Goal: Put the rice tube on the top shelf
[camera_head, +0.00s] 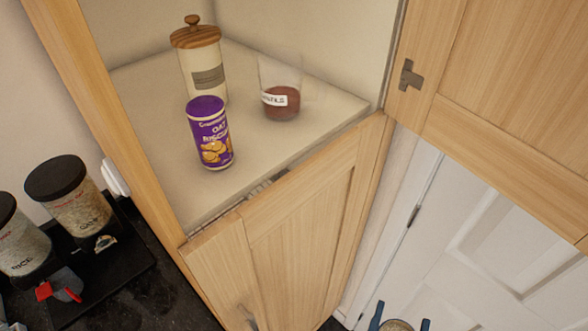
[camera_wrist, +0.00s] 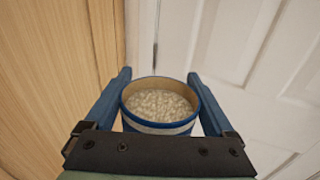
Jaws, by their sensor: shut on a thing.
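My gripper (camera_head: 401,317) is at the bottom right edge of the head view, in front of the white door. In the wrist view my gripper (camera_wrist: 159,76) has its two blue fingers shut on the rice tube (camera_wrist: 160,127), one on each side. The rice tube is a round blue container with a pale band, open at the top and filled with white grains. Only its top shows in the head view (camera_head: 397,326). The cream shelf (camera_head: 185,195) is in the open wooden corner cabinet, up and left of my gripper.
On the shelf stand a purple biscuit tube (camera_head: 209,135), a wooden-lidded canister (camera_head: 203,70) and a clear jar (camera_head: 281,98). Dispensers (camera_head: 75,200) stand left. The shelf's front right is bare.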

